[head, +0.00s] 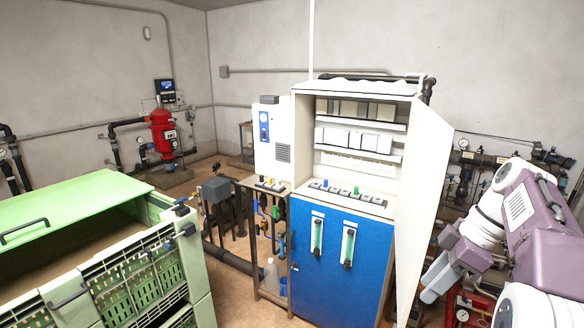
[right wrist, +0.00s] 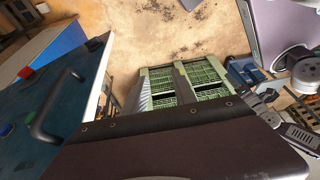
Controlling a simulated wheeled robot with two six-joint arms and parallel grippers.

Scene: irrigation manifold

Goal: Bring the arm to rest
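My right arm (head: 535,225), purple and white, comes in from the right edge of the head view. Its gripper (head: 437,280) hangs in the air in front of the cabinet's open white door (head: 424,205). Its two grey-blue fingers lie close side by side and point down and left, with nothing seen between them. My left gripper is not in the head view.
A blue and white cabinet (head: 335,262) stands in the middle. A green slatted crate (head: 150,265) is at the left, also below in the right wrist view (right wrist: 205,75). A red filter tank (head: 164,134) and pipes line the walls. Red-based fittings (head: 470,305) lie below my right gripper.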

